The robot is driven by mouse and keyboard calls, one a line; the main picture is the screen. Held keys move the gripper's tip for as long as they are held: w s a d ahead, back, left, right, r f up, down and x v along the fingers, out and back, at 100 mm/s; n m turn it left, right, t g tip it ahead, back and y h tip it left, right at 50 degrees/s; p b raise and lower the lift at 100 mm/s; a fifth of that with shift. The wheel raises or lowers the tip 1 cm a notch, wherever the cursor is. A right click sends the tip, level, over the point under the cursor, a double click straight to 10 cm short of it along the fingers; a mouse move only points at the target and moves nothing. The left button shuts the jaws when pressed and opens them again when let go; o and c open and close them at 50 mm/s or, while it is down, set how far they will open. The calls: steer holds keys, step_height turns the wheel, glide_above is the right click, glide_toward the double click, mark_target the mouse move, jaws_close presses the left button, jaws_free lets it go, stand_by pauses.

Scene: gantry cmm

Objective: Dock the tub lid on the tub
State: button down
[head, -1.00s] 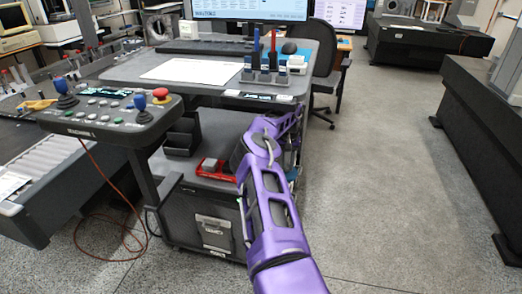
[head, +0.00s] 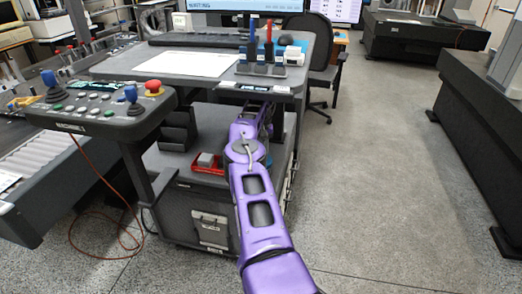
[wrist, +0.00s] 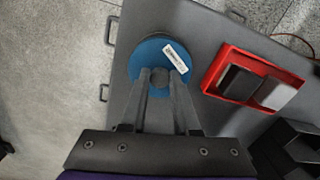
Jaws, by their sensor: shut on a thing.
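The tub lid (wrist: 146,60) is a round blue disc with a white label and a grey knob, seen in the wrist view. My gripper (wrist: 160,80) is shut on the knob at the lid's near side. A dark round shape (wrist: 153,24) shows just beyond the lid's upper edge; it may be the tub, mostly hidden under the lid. I cannot tell whether the lid touches it. In the head view my arm reaches under the desk top, and its own links hide the gripper there.
A red tray (wrist: 212,80) with grey and pale blocks lies right of the lid on the grey cabinet top (wrist: 222,28). It also shows in the head view (head: 196,170). Dark bins (wrist: 290,145) stand at lower right. The desk top (head: 120,68) overhangs the cabinet.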

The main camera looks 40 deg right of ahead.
steer(key=shift+f, duration=0.9)
steer(key=shift+s+f, duration=0.1)
steer(key=shift+f, duration=0.55)
stand_by(1.1)
steer(key=c, duration=0.9)
jaws_free()
